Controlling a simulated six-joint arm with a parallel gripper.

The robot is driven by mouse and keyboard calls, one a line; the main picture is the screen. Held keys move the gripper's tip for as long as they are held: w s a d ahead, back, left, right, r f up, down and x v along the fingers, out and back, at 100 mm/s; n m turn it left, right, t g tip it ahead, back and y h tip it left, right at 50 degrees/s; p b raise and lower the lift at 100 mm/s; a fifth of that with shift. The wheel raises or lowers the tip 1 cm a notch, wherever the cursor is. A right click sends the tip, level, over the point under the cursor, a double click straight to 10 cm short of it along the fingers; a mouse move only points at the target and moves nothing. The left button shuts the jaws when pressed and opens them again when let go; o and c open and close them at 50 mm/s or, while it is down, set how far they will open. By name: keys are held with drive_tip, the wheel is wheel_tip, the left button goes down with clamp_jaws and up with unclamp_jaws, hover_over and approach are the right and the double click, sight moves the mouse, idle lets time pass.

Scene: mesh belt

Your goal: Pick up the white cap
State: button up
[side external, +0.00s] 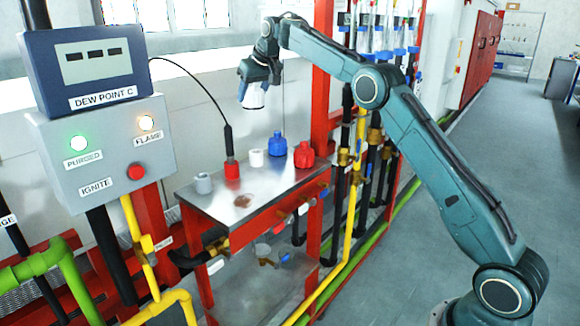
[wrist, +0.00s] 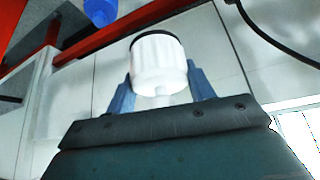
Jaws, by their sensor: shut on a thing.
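The white cap (wrist: 158,60) is held between the two blue fingers of my gripper (wrist: 160,78) in the wrist view. It is a ribbed white cylinder with a dark rim at its far end. In the side external view my gripper (side external: 256,82) hangs at the end of the raised arm, above and behind the metal table, with the white cap (side external: 253,97) at its fingers. The cap is clear of the table. The faces where the fingers meet the cap are partly hidden.
The metal table (side external: 262,197) carries another white cylinder (side external: 256,158), a grey one (side external: 203,183), a red one with a black cable (side external: 232,170), a blue cap (side external: 278,145) and a red cap (side external: 304,155). A control box (side external: 108,152) stands left; red posts and pipes stand right.

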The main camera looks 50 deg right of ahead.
drive_tip(key=shift+r, duration=0.85)
drive_tip(key=shift+r, duration=0.1)
drive_tip(key=shift+s+a+r, duration=0.15)
drive_tip(key=shift+s+a, duration=0.05)
drive_tip(key=shift+a, duration=0.65)
drive_tip(key=s+a, duration=1.1)
drive_tip(key=a, duration=0.4)
drive_tip(key=shift+s, duration=0.4)
wheel_tip(320, 180, down, 16)
drive_tip(key=shift+r, duration=0.1)
